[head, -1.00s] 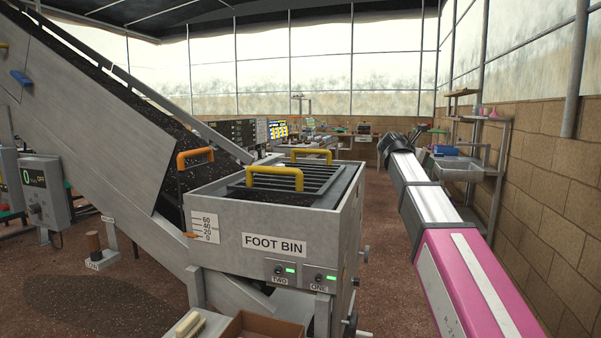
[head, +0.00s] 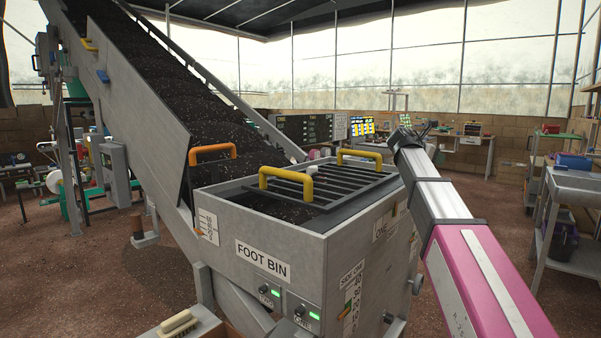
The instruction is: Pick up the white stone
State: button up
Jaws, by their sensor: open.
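A small white lump (head: 308,169), possibly the white stone, shows at the far side of the foot bin, by the yellow handle's right end. It is too small to tell surely what it is or what it rests on. The foot bin (head: 262,236) is a grey metal box with a dark grate (head: 325,188) over black material. My gripper (head: 424,130) is at the far end of my pink and silver arm, beyond the bin's right side. Its dark fingers are small and partly hidden by the arm; they look open, with nothing seen between them.
A sloping conveyor (head: 150,105) filled with black material rises to the left from the bin. Two yellow handles (head: 285,172) and an orange handle (head: 212,149) stick up there. A brush (head: 178,323) lies in front. A grey trolley (head: 570,215) stands at right, with open floor between.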

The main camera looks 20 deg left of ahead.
aim_at(311, 170)
jog(key=i+l+u, duration=0.1)
jog(key=l+u, duration=0.3)
jog(key=i+l+u, duration=0.1)
jog(key=u, duration=0.3)
jog(key=l+u, duration=0.7)
jog(key=i+l+u, duration=0.1)
jog(key=l+u, duration=0.15)
jog(key=i+l+u, duration=0.1)
jog(key=l+u, duration=0.35)
jog(key=l, duration=0.5)
jog(key=k+l+u, duration=0.1)
jog(key=l+u, duration=0.4)
jog(key=l, duration=0.4)
